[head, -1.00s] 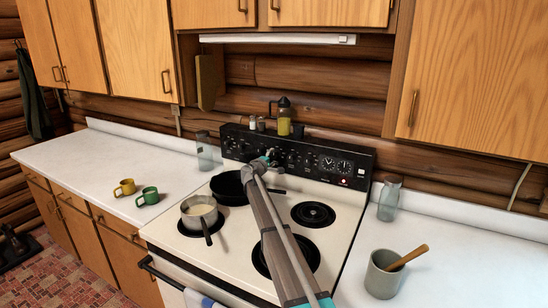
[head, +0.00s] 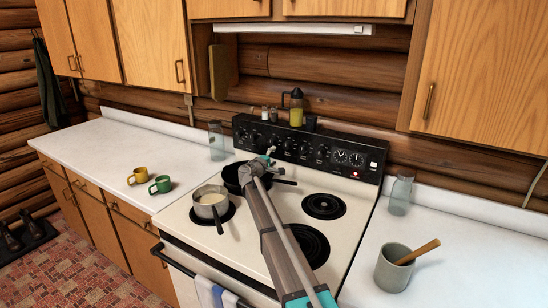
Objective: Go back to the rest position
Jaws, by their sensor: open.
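My arm reaches from the bottom of the head view up over the stove (head: 186,222). My gripper (head: 270,152) is at its far end, small and partly hidden by my own arm links, above the back of the stovetop near the black frying pan (head: 231,177). It is open, and I see nothing held in it. The pan sits on the back left burner, partly covered by my arm. A saucepan (head: 210,203) with pale contents stands on the front left burner, its handle pointing forward.
A glass jar (head: 400,194) and a grey crock (head: 394,268) with a wooden handle are on the right counter. Cabinets (head: 480,75) hang above.

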